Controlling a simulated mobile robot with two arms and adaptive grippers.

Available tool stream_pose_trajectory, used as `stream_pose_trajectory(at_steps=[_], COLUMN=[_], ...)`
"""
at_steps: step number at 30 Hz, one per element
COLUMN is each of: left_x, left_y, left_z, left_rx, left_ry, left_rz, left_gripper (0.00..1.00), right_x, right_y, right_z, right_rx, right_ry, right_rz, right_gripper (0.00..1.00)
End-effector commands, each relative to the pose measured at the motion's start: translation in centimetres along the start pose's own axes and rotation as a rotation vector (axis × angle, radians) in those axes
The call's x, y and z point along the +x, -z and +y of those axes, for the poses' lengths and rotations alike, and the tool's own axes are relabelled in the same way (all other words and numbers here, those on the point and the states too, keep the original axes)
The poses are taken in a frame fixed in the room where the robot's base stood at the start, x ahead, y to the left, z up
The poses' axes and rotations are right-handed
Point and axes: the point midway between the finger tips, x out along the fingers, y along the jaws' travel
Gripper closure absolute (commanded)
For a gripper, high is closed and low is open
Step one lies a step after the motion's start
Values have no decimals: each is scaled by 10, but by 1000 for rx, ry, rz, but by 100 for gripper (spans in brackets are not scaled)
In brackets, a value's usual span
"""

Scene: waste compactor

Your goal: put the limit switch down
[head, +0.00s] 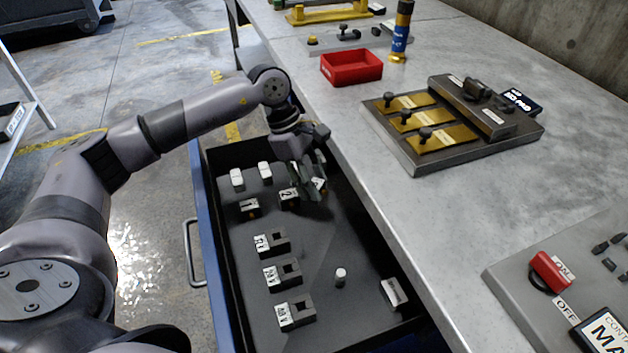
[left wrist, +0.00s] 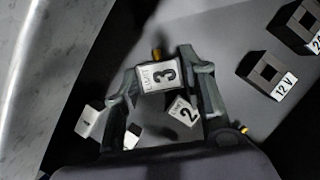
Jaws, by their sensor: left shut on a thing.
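My left gripper (head: 312,184) is over the far end of the open drawer (head: 330,262). In the left wrist view its fingers (left wrist: 160,74) are shut on a limit switch (left wrist: 155,80), a small block with a white label reading LIMIT 3. In the head view the gripper mostly hides this switch. The limit switch marked 2 (head: 289,196) lies in the drawer beside the gripper, and it also shows in the left wrist view (left wrist: 183,111). The switch marked 1 (head: 249,208) lies to its left. I cannot tell whether the held switch touches the drawer floor. My right gripper is not in view.
Voltage-marked blocks (head: 283,275) line the drawer's near part. White-topped pieces (head: 237,179) lie at its far left; a small white cylinder (head: 340,277) stands nearer. The workbench (head: 400,215) edge borders the drawer on the right. A red bin (head: 351,68) and a brass-plated fixture (head: 452,162) stand on it.

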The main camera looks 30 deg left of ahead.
Motion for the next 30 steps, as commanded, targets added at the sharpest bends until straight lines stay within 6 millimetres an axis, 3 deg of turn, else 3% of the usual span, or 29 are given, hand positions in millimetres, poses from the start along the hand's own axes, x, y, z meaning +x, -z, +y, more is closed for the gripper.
stream_pose_trajectory(at_steps=[3,7,17,30], left_x=[-4,-4,27,30], left_y=[7,10,24,26], left_z=[19,27,27,28], left_rx=[-1,1,0,1], left_ry=[0,1,2,1], left_rz=[-1,0,0,0], left_gripper=[93,93,93,93], right_x=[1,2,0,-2], right_y=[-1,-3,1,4], right_z=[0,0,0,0], right_rx=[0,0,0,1], right_ry=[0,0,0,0], right_rz=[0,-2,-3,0], right_gripper=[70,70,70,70])
